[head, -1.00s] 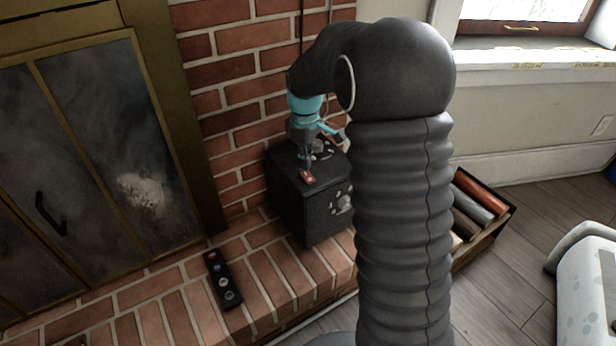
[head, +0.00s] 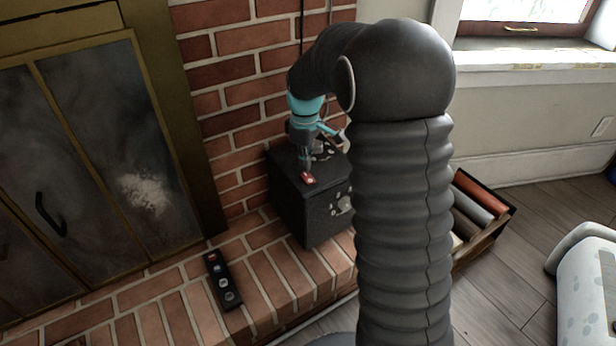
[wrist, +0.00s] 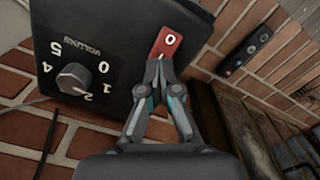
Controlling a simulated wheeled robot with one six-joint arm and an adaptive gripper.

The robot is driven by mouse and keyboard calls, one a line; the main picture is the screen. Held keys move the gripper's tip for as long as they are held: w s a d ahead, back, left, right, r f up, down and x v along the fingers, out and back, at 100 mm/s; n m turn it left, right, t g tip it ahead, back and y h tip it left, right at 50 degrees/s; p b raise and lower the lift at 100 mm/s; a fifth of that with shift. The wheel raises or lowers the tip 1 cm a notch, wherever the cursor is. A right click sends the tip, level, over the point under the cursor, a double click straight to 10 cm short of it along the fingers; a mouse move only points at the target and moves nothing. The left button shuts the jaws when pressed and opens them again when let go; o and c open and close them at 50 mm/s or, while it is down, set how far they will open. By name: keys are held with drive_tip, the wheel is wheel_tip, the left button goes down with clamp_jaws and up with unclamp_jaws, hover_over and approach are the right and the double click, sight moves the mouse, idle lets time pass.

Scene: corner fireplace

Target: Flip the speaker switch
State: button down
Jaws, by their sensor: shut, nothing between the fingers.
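The speaker (head: 318,205) is a dark box on the brick hearth, against the brick wall. Its red switch (head: 307,177) sits on the top near the edge. In the wrist view the red switch (wrist: 167,43) shows a white "0", and the speaker (wrist: 112,25) also carries a volume knob (wrist: 74,79) with numbers around it. My gripper (head: 305,168) is shut and empty, pointing down at the switch. In the wrist view its fingertips (wrist: 159,61) are at the switch's near end; I cannot tell whether they touch it.
A black remote (head: 223,280) lies on the brick hearth (head: 160,305) left of the speaker. The fireplace doors (head: 110,170) stand at the left. A wooden crate with rolled items (head: 478,210) is at the right, partly behind my arm. A pale object (head: 588,285) stands at the lower right.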

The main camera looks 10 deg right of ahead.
sight(305, 174)
drive_tip(key=shift+f+b, duration=0.7)
drive_tip(key=shift+f, duration=0.55)
idle(0.8)
drive_tip(key=shift+r, duration=0.1)
drive_tip(key=shift+r+p, duration=2.8)
drive_tip(key=shift+r, duration=0.65)
